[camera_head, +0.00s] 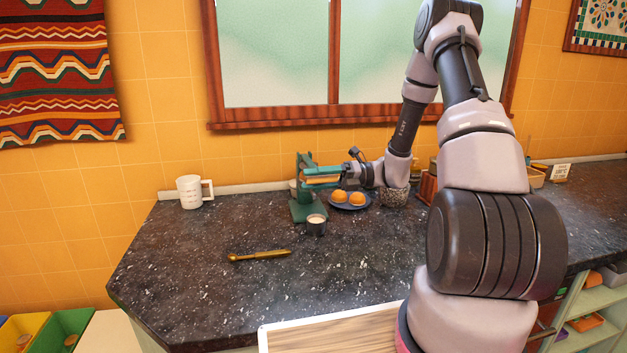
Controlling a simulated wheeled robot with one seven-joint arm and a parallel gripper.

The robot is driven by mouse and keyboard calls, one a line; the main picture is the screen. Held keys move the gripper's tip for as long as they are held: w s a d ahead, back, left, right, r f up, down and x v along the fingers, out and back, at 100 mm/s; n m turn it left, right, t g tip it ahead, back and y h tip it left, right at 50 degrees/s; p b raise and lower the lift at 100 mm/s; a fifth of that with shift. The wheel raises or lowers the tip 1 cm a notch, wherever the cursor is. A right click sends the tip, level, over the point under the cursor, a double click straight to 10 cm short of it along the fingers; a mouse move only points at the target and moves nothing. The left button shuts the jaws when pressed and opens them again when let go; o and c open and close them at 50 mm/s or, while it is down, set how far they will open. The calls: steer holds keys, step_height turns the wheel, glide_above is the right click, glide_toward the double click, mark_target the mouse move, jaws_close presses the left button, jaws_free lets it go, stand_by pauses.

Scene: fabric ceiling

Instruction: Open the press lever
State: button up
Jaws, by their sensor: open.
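A green press (305,210) stands on the dark speckled counter near the wall. Its lever (322,178), with a tan part along it, lies roughly level at the top of the press. My gripper (325,178) is at the lever, pointing left, with its fingers around or right beside the handle; I cannot tell whether they touch it. The fingers are small in this view and partly merge with the green of the press. A dark cup with pale contents (316,226) stands at the front of the press.
A blue plate with two orange fruits (349,199) and a speckled pot (394,197) stand close right of the press. A white mug (190,191) stands at the left. A brass-coloured tool (259,256) lies in front. The counter (200,285) is otherwise clear at front left.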

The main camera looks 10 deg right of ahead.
jaws_close()
stand_by(1.4)
